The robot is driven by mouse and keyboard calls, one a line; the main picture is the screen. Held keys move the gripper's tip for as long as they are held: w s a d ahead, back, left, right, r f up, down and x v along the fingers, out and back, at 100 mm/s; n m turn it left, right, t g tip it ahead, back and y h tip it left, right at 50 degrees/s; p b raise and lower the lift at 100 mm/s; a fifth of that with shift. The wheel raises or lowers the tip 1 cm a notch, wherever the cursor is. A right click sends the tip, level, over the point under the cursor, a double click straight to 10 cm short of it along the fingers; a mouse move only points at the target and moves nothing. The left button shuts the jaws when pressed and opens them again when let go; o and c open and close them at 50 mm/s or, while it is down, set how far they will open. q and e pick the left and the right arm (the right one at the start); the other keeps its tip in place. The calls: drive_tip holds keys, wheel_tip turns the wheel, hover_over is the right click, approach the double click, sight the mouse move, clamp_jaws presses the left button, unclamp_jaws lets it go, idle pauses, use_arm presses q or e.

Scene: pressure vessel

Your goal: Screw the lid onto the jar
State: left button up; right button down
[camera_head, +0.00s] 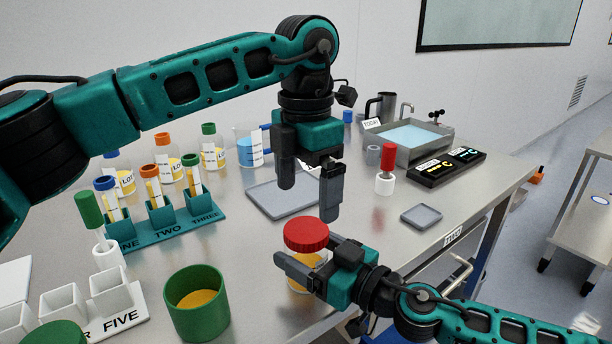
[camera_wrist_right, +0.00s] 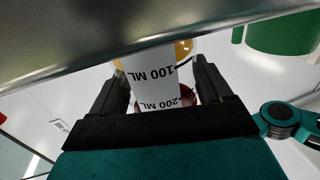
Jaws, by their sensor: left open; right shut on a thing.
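The jar (camera_head: 308,261) stands upright near the table's front edge, with yellow contents and a white label. The label's "100 ML" and "200 ML" marks show in the right wrist view (camera_wrist_right: 152,82), where the jar appears inverted. The red ribbed lid (camera_head: 306,234) sits on top of the jar; I cannot tell how tightly it is seated. My right gripper (camera_head: 309,252) is shut around the jar's body below the lid, one finger on each side. My left gripper (camera_head: 308,198) is open and empty, pointing down above the lid, apart from it.
A grey tray (camera_head: 270,205) lies behind the jar. A green cup (camera_head: 196,309) stands to its left, near a teal tube rack (camera_head: 160,231) and a white rack (camera_head: 115,318). A small grey dish (camera_head: 421,215) and a red-topped white item (camera_head: 386,175) are to the right.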

sight(306, 229)
use_arm(q)
wheel_tip(306, 229, down, 6)
drive_tip(key=shift+f, duration=0.25)
use_arm(e)
drive_tip(key=shift+f, duration=0.1)
use_arm(q)
drive_tip(key=shift+c, duration=0.3)
drive_tip(key=c, duration=1.1)
drive_tip(key=o, duration=1.2)
drive_tip(key=shift+c, duration=0.2)
wheel_tip(306, 229, up, 12)
use_arm(e)
unclamp_jaws()
